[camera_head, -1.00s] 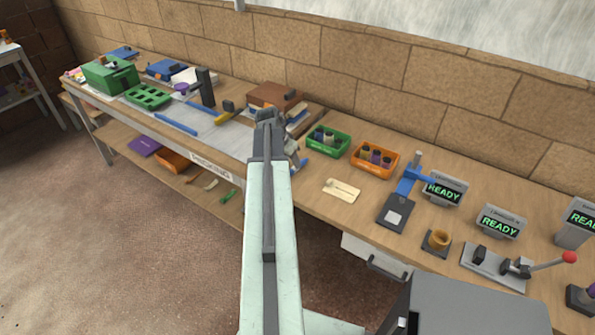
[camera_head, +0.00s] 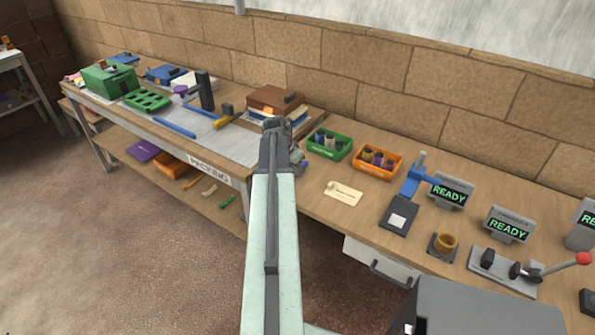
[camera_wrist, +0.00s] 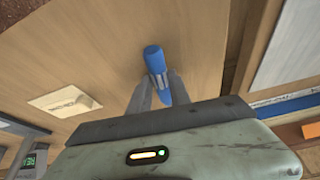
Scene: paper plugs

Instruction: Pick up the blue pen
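The blue pen (camera_wrist: 154,60) shows in the wrist view, a rounded blue barrel with a ribbed band. It lies between the two grey fingers of my gripper (camera_wrist: 160,80), which look closed against its sides. Its upper end sticks out beyond the fingertips and its lower end runs down between the fingers. In the head view my gripper (camera_head: 297,158) is over the workbench (camera_head: 315,185), mostly hidden behind my arm, and the pen cannot be made out there.
A cream card (camera_head: 343,193) lies to the right of my gripper. A green bin (camera_head: 329,145) and an orange bin (camera_head: 377,163) stand behind it. A brown box (camera_head: 274,100) and a packing mat (camera_head: 236,145) are to the left. A blue-armed press (camera_head: 411,188) stands further right.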

